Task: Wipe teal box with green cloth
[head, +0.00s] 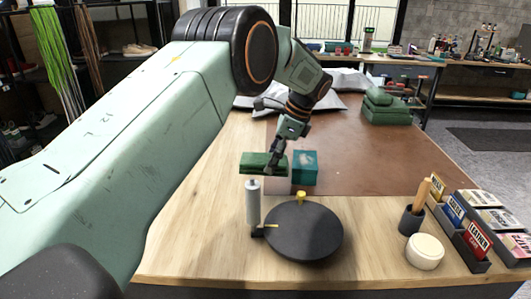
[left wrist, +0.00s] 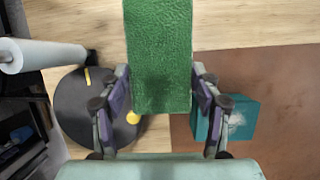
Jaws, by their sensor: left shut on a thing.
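My left gripper (head: 276,156) is shut on the green cloth (head: 258,161), a thick folded block. The left wrist view shows the cloth (left wrist: 158,55) between the fingers (left wrist: 160,78). The teal box (head: 304,174) stands on the table just right of the cloth in the head view. A pale smudge marks its top; box (left wrist: 247,110) and smudge also show in the left wrist view, beside the right finger. I cannot tell whether cloth and box touch. My right gripper is not in view.
A round black turntable (head: 304,232) and a white roller (head: 252,203) stand in front. A brush cup (head: 411,220) and several boxes are right. The brown mat (head: 370,165) is mostly clear.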

